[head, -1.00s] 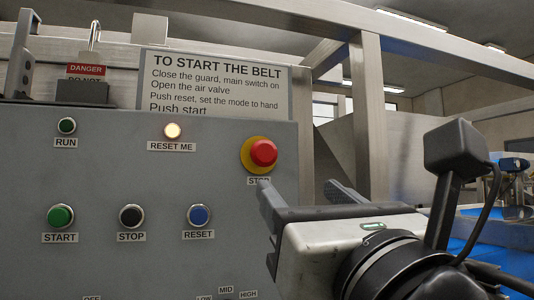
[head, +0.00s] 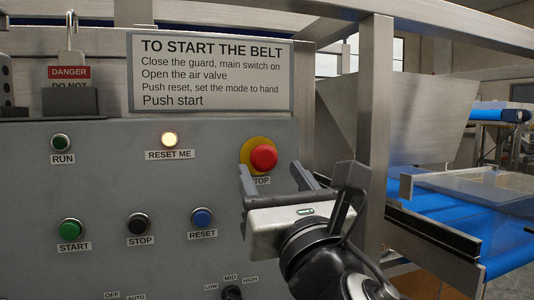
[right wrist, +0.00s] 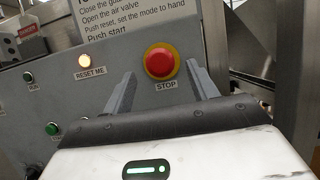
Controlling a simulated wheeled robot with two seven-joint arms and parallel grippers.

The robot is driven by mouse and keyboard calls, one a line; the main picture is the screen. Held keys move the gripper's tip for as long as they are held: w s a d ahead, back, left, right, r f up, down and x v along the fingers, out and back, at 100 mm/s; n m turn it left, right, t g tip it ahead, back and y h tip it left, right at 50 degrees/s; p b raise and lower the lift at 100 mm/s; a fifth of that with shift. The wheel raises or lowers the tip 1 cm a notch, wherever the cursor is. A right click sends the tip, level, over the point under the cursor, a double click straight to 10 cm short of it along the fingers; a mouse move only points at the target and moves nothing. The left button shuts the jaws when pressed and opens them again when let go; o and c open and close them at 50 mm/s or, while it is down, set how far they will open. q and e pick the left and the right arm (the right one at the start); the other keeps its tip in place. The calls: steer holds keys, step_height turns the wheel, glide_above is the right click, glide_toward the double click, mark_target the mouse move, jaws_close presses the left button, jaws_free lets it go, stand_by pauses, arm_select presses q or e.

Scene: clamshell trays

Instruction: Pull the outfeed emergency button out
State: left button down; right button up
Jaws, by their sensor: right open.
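The emergency button (head: 263,158) is a red mushroom head on a yellow collar at the upper right of the grey control panel (head: 105,185). Its label reads STOP and is partly covered in the head view. In the right wrist view the red button (right wrist: 160,61) sits between and beyond my fingertips. My right gripper (head: 271,170) is open and empty, its fingers pointing at the panel just below and around the button in the picture. I see no clear contact. My left gripper is not in view.
The amber RESET ME lamp (head: 169,139) is lit. START (head: 71,229), black STOP (head: 138,223) and blue RESET (head: 202,217) buttons lie lower on the panel. An instruction sign (head: 212,72) stands above. A steel post (head: 374,120) and blue conveyor belt (head: 440,205) are at right.

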mark_target(265, 161)
steer(key=shift+x, duration=1.75)
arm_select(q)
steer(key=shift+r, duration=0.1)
